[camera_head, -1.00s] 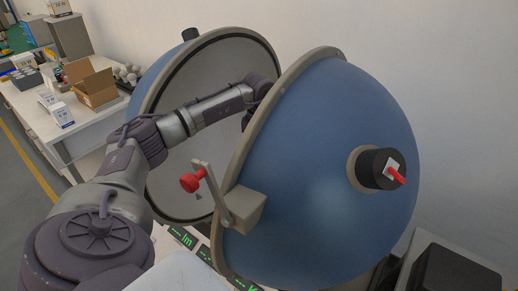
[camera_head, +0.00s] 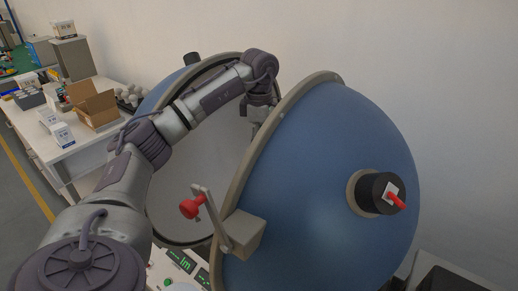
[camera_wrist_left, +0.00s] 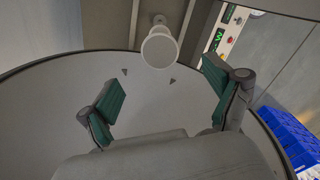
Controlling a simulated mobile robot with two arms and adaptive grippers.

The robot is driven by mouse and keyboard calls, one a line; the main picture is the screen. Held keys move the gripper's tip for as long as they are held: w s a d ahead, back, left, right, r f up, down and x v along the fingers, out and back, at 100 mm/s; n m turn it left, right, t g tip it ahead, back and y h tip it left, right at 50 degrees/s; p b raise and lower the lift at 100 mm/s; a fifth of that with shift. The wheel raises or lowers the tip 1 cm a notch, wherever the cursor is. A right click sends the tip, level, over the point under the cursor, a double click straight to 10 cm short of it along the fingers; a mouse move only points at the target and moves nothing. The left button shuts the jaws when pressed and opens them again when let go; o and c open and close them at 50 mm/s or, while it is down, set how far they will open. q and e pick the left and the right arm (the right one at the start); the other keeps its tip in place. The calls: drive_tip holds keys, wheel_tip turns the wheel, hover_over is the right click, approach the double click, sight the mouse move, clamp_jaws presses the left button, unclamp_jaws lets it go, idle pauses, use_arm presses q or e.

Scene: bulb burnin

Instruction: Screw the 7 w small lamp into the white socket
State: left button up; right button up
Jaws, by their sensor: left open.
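The blue sphere stands open, its right half (camera_head: 330,160) close by and its grey-lined left half (camera_head: 195,195) behind my left arm. My left gripper (camera_head: 256,128) hangs down between the halves, partly hidden by the right half's rim. In the left wrist view the gripper (camera_wrist_left: 165,105) is open, with green-padded fingers wide apart and nothing between them. A white round-ended piece on a stem (camera_wrist_left: 159,48) lies beyond the fingertips, apart from them. I cannot tell whether it is the white socket or a lamp. My right gripper is out of view.
A red-knobbed latch (camera_head: 193,207) sticks out from the right half's rim. A side table at the left holds an open cardboard box (camera_head: 95,106), small cartons (camera_head: 62,135) and several pale bulbs (camera_head: 130,96). A blue bin (camera_wrist_left: 291,140) shows in the left wrist view.

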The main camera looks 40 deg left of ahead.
use_arm(q)
wheel_tip(320, 180, up, 4)
drive_tip(key=m+p, duration=0.2)
drive_tip(key=m, duration=0.2)
drive_tip(key=f, duration=0.5)
drive_tip(key=shift+d+f, duration=0.25)
drive_tip(key=shift+f, duration=0.15)
wheel_tip(320, 180, down, 6)
drive_tip(key=shift+f+p, duration=0.15)
drive_tip(key=shift+p, duration=0.8)
drive_tip(key=shift+f, duration=0.6)
